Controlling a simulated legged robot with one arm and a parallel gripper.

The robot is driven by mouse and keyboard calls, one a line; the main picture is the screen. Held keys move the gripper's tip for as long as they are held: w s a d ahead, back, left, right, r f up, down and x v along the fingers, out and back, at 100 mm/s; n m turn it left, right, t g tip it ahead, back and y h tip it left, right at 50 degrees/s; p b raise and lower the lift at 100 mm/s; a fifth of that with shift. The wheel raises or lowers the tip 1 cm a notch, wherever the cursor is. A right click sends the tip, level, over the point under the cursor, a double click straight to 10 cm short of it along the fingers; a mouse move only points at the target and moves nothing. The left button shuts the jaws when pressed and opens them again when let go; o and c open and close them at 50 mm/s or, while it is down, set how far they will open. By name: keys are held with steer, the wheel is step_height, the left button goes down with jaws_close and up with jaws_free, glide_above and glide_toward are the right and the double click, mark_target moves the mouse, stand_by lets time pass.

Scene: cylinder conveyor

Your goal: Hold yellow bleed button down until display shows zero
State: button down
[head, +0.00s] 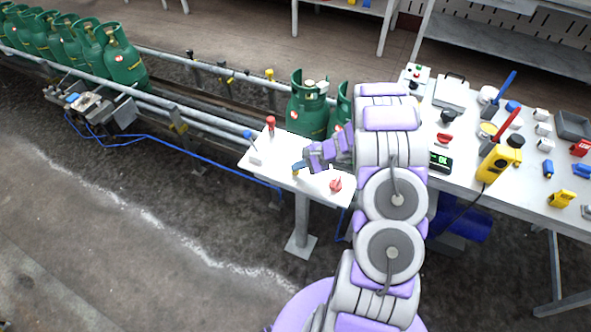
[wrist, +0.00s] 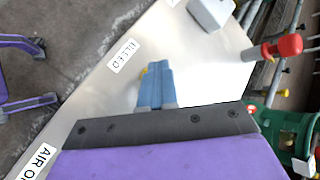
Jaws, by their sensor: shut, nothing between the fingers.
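My gripper (head: 299,167) is shut with nothing between its blue fingers, low over the white panel (head: 277,155). The wrist view shows the closed fingers (wrist: 155,70) pointing at the panel. The yellow button (head: 295,173) is mostly hidden under the fingertips; a sliver of yellow (wrist: 143,72) shows beside them in the wrist view. The tips look to be on or right at it; I cannot tell whether it is pressed. A black display (head: 440,161) with green characters stands on the right table; they are too small to read surely.
The panel carries a red-topped lever (head: 271,123), a blue-topped lever (head: 251,140) and a red knob (head: 336,184). Green cylinders (head: 308,103) stand on the conveyor behind. The right table (head: 463,185) is crowded with tools and a yellow meter (head: 496,163).

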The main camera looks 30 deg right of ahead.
mark_target(298, 172)
steer(key=shift+a+r+p, duration=0.1)
steer(key=shift+r+p, duration=0.3)
steer(key=shift+r, duration=0.45)
steer(key=shift+r, duration=0.1)
step_height(298, 172, up, 5)
steer(key=p, duration=0.2)
steer(key=shift+p, duration=0.3)
stand_by(0.5)
